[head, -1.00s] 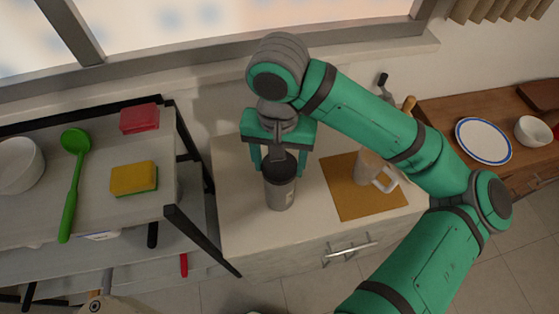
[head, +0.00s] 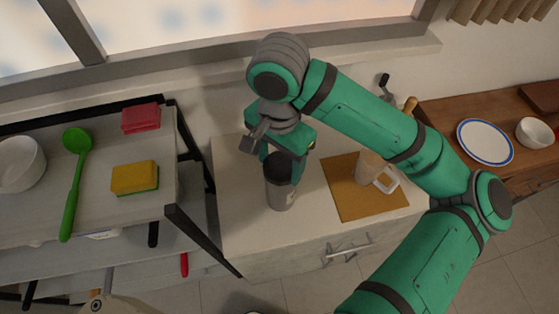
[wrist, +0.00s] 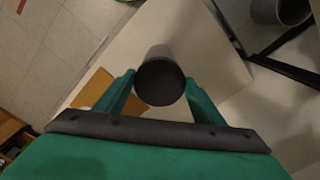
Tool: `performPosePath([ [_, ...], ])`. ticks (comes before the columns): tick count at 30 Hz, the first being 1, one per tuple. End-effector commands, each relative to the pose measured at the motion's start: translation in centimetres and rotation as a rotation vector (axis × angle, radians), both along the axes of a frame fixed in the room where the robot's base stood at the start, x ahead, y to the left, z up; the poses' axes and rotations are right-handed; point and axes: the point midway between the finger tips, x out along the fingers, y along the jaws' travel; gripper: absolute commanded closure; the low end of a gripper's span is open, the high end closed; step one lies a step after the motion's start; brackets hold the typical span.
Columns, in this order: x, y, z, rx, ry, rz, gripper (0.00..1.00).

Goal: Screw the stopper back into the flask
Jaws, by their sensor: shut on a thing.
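The grey flask (head: 281,195) stands upright on the white counter, below my gripper. Its dark stopper (head: 279,168) sits at the flask's top, in line with the body. My gripper (head: 281,162) points down with its green fingers on either side of the stopper, shut on it. In the wrist view, the stopper's dark round top (wrist: 160,84) lies between the fingers, with the grey flask side (wrist: 164,54) beyond. The thread and the exact seating of the stopper are hidden.
An orange-brown board (head: 352,203) with a mug (head: 369,167) lies right of the flask. A grey shelf (head: 95,210) at left holds a yellow-green sponge (head: 135,178), a red block (head: 140,118), a green ladle (head: 73,182) and a white bowl (head: 20,163). Counter (head: 240,215) around the flask is clear.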

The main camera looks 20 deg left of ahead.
Motion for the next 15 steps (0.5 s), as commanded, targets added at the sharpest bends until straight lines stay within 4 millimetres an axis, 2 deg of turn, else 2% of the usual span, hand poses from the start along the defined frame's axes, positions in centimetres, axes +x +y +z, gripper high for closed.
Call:
performPosePath([
  [1,0.01,-0.01,0.02,0.000,0.000,0.001,0.31],
  [3,0.01,-0.01,0.02,0.000,-0.001,0.001,0.16],
  [11,0.01,-0.01,0.03,0.000,-0.001,0.002,0.16],
  [15,0.08,-0.02,0.69,-0.001,-0.003,0.002,0.16],
])
